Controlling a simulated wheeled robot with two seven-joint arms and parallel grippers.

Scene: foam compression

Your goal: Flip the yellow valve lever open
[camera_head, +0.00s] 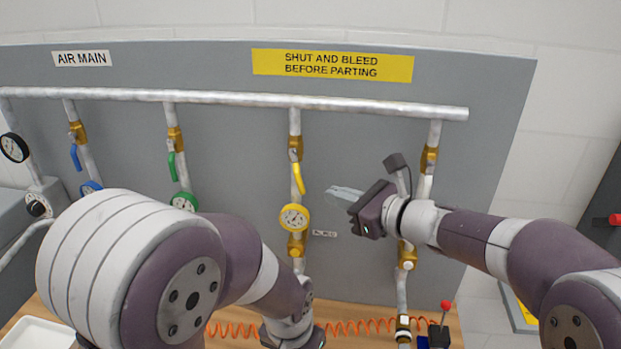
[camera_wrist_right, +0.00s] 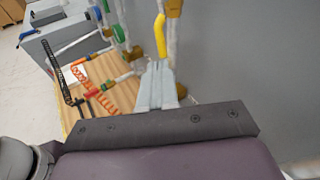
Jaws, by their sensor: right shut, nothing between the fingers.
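The yellow valve lever (camera_head: 298,178) hangs down from a brass valve (camera_head: 295,148) on the third branch pipe, just above a yellow-rimmed gauge (camera_head: 294,217). It also shows in the right wrist view (camera_wrist_right: 160,35), beyond the fingertips. My right gripper (camera_head: 332,193) is shut and empty, to the right of the lever and apart from it, with its fingers pointing left. Its closed fingers show in the right wrist view (camera_wrist_right: 157,75). My left arm comes in at the lower left; the wrist end shows low in the middle, but its fingers are hidden.
A grey panel (camera_head: 230,130) carries a horizontal pipe (camera_head: 220,100). Blue (camera_head: 76,158) and green (camera_head: 172,167) levers hang to the left. An orange coiled hose (camera_head: 350,327) lies on the wooden bench. A red-knobbed lever (camera_head: 446,306) stands at the front right.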

